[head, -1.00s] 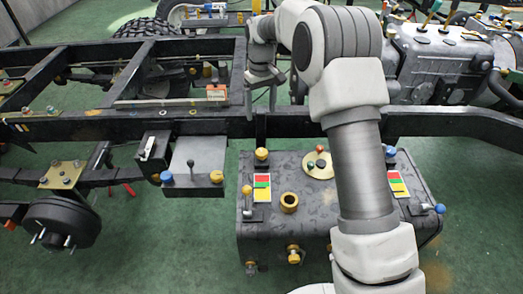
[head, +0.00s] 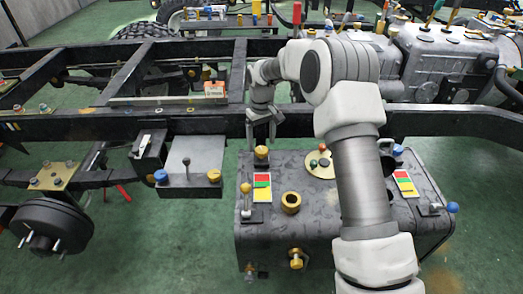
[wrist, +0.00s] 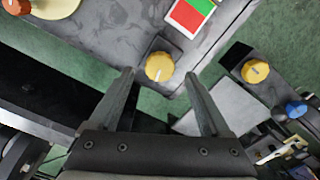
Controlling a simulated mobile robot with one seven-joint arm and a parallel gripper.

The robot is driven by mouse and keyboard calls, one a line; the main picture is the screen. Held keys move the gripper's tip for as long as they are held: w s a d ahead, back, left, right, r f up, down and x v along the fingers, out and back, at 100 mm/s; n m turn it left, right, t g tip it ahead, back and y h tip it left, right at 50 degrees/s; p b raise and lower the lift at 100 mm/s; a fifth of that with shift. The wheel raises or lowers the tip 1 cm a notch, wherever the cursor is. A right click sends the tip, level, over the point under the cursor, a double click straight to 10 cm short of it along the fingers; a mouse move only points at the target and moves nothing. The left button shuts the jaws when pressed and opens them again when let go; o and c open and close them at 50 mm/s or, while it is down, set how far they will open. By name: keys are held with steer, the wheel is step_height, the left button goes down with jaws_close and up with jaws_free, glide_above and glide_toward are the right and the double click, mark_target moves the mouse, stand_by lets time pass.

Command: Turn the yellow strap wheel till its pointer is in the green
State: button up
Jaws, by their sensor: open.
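The yellow wheel (head: 261,153) sits on the back left corner of the dark tank (head: 325,215). In the wrist view the yellow wheel (wrist: 160,68) shows from above, with a short pale pointer line on its top. A label (head: 262,187) with red, green and yellow fields lies beside it; its red and green parts show in the wrist view (wrist: 190,14). My gripper (head: 262,142) is open and empty, pointing down just above the wheel. In the wrist view its fingertips (wrist: 159,77) lie either side of the wheel, apart from it.
A grey box left of the tank carries another yellow knob (head: 214,177), a blue knob (head: 161,176) and a lever (head: 187,166). A yellow-tipped lever (head: 246,190) stands beside the label. A black frame rail (head: 180,124) runs close behind the wheel.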

mark_target(262, 153)
steer(key=shift+f, duration=1.45)
steer(key=shift+c, duration=0.3)
jaws_close()
steer(key=shift+r, duration=0.1)
steer(key=m+p, duration=0.1)
steer(key=m, duration=0.1)
steer(key=shift+m, duration=0.4)
steer(key=shift+m+p, duration=0.95)
steer(key=shift+m, duration=0.95)
